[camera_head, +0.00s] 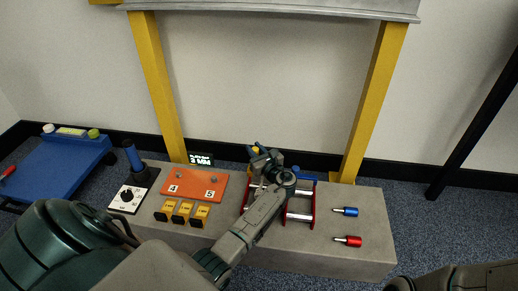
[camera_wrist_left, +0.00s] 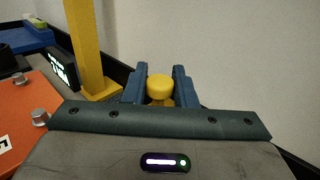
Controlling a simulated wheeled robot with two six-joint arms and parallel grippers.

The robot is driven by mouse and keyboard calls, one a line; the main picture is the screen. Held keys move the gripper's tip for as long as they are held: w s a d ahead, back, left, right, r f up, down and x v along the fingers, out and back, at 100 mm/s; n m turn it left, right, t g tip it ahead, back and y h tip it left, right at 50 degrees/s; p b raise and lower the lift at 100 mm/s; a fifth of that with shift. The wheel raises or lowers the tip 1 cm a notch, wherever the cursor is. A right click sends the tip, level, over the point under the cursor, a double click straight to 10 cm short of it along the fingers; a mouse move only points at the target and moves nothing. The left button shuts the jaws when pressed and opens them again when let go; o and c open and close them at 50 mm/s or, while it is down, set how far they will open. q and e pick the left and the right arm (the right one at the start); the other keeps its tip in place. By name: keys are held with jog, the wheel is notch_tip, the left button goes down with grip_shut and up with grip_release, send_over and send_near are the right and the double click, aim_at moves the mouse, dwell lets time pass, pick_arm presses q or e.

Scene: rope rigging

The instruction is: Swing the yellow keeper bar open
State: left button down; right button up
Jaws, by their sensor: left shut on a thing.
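The yellow keeper bar shows as a round yellow knob (camera_wrist_left: 160,86) between the two blue fingers in the left wrist view. In the head view only a small yellow bit (camera_head: 255,149) shows beside the fingertips; my gripper hides the rest of the bar. My left gripper (camera_head: 261,150) is shut on the knob, over the back of the red-sided frame (camera_head: 300,217) with metal rollers. My right gripper is out of view; only part of my right arm shows at the bottom right.
Blue (camera_head: 346,211) and red (camera_head: 348,241) pins lie right. Yellow posts (camera_head: 158,90) (camera_head: 374,95) stand behind. A small display (camera_head: 201,159) stands at the back.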

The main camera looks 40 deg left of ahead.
pick_arm(q)
jog(key=shift+s+a+n+g+y, duration=0.25)
jog(key=shift+n+g, duration=0.35)
jog(key=shift+g, duration=0.3)
jog(key=shift+a, duration=0.1)
jog(key=c, duration=1.3)
grip_release()
jog(key=shift+o, duration=0.2)
